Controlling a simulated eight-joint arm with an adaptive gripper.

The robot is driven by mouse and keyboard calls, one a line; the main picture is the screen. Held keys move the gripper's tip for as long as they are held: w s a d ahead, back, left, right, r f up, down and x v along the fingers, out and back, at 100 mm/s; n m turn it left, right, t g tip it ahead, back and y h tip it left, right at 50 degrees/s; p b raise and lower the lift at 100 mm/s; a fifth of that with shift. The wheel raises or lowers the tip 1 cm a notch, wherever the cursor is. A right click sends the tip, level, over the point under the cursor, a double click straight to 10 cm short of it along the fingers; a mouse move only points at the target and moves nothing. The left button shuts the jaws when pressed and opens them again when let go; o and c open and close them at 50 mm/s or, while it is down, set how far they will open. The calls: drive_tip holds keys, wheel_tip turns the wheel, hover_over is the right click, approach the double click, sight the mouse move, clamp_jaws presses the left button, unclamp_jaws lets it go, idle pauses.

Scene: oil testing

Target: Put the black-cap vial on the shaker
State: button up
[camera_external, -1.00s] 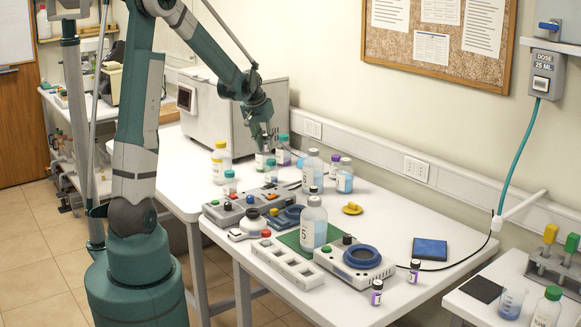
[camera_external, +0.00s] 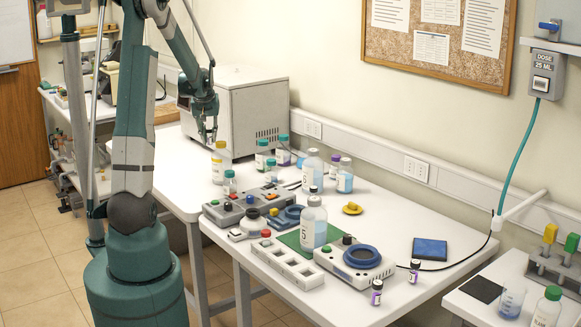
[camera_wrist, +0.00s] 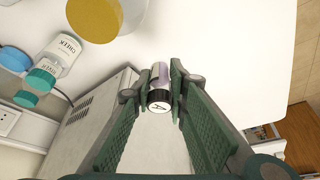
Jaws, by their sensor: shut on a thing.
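My gripper (camera_wrist: 159,88) is shut on a small vial (camera_wrist: 161,75) with a black cap marked with a letter, seen in the wrist view. In the outside view my gripper (camera_external: 209,138) hangs in the air near the white box-shaped machine, above the yellow-capped bottle; the held vial is too small to make out clearly there. A white device with a blue ring (camera_external: 362,257) stands at the table's front right. I cannot tell which is the shaker.
Large bottles (camera_external: 313,226) (camera_external: 312,170) and several capped bottles crowd the middle and back. A white rack (camera_external: 285,264) lies at the front. Free table lies around the blue pad (camera_external: 430,249).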

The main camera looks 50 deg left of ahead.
drive_tip(key=s+a+f+n+g, duration=0.1)
drive_tip(key=s+a+f+n, duration=0.2)
drive_tip(key=s+a, duration=1.2)
drive_tip(key=s, duration=0.3)
drive_tip(key=shift+s+a+n+y, duration=0.15)
drive_tip(key=shift+a+n+y, duration=0.05)
drive_tip(key=shift+n+y, duration=0.2)
drive_tip(key=shift+f, duration=0.1)
drive_tip(key=shift+f, duration=3.05)
drive_tip(key=shift+f, duration=1.9)
drive_tip(key=shift+f, duration=0.15)
drive_tip(key=o, duration=0.8)
